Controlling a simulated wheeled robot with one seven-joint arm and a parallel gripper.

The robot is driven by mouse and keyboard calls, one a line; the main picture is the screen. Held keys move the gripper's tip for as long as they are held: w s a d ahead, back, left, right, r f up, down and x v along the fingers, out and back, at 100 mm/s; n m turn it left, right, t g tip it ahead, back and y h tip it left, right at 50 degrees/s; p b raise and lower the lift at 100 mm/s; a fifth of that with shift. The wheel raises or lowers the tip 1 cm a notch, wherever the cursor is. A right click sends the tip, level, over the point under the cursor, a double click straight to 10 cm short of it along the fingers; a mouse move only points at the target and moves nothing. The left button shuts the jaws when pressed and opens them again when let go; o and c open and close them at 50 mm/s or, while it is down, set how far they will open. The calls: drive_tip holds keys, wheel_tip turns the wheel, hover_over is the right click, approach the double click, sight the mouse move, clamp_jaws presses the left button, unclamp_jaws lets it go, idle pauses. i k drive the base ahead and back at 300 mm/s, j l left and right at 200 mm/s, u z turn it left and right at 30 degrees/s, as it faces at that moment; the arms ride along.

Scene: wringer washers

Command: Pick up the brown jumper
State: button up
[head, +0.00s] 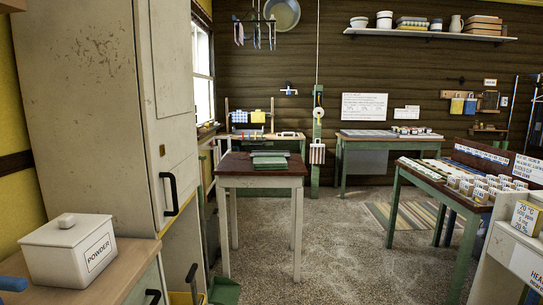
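I see no brown jumper that I can make out in the head view. My gripper is not in view.
A tall worn cabinet (85,120) and a counter with a white POWDER box (68,250) stand at the left. A desk (375,138) is at the back wall. A table with several small labelled blocks (440,190) is at the right. The central floor is clear.

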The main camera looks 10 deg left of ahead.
sight(286, 154)
drive_tip(key=i+l+u, duration=0.15)
drive_tip(key=i, duration=1.75)
